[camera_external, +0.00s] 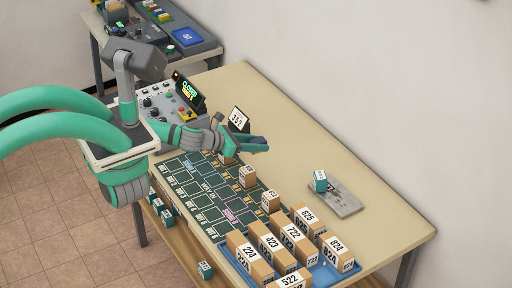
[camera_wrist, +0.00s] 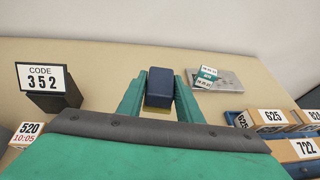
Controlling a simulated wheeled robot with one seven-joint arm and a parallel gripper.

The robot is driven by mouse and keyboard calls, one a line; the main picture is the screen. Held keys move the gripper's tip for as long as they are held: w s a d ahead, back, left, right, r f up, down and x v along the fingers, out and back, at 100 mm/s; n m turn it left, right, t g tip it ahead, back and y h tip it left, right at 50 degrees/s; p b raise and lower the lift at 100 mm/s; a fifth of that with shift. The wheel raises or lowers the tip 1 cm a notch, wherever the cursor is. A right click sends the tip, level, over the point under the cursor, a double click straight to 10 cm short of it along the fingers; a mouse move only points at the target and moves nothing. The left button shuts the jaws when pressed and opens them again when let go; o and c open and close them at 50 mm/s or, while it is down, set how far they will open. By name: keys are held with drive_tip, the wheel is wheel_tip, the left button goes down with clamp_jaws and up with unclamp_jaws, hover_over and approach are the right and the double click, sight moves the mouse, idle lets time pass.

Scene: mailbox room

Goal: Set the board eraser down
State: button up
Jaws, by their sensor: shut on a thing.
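The board eraser is a dark blue block (camera_wrist: 160,84) between my fingers in the wrist view. My gripper (camera_external: 256,145) is shut on it, with one teal finger on each side. In the external view the eraser (camera_external: 257,139) shows as a small dark shape at the fingertips, partly hidden by them. It is over the tan table (camera_external: 305,135), just right of the code sign. I cannot tell how large the gap to the tabletop is. In the wrist view my gripper (camera_wrist: 159,96) hides the table directly below it.
A code sign reading 352 (camera_external: 238,119) stands close by. A green marked board (camera_external: 205,190) carries small boxes. A blue tray (camera_external: 325,273) holds numbered boxes. A teal box (camera_external: 320,181) sits on a grey plate (camera_external: 348,202). The table's back right is clear.

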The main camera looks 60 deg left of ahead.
drive_tip(key=s+a+n+y, duration=0.15)
drive_tip(key=s+a, duration=0.25)
drive_tip(key=a, duration=0.4)
hover_over(237, 172)
wheel_tip(237, 172, down, 4)
drive_tip(key=shift+f, duration=4.5)
drive_tip(key=shift+s+a+f, duration=0.1)
drive_tip(key=shift+s, duration=0.05)
drive_tip(key=o, duration=0.9)
drive_tip(key=shift+o, duration=0.7)
drive_tip(key=shift+r, duration=0.2)
drive_tip(key=v, duration=1.1)
drive_tip(key=shift+s+r, duration=0.1)
drive_tip(key=shift+s, duration=0.3)
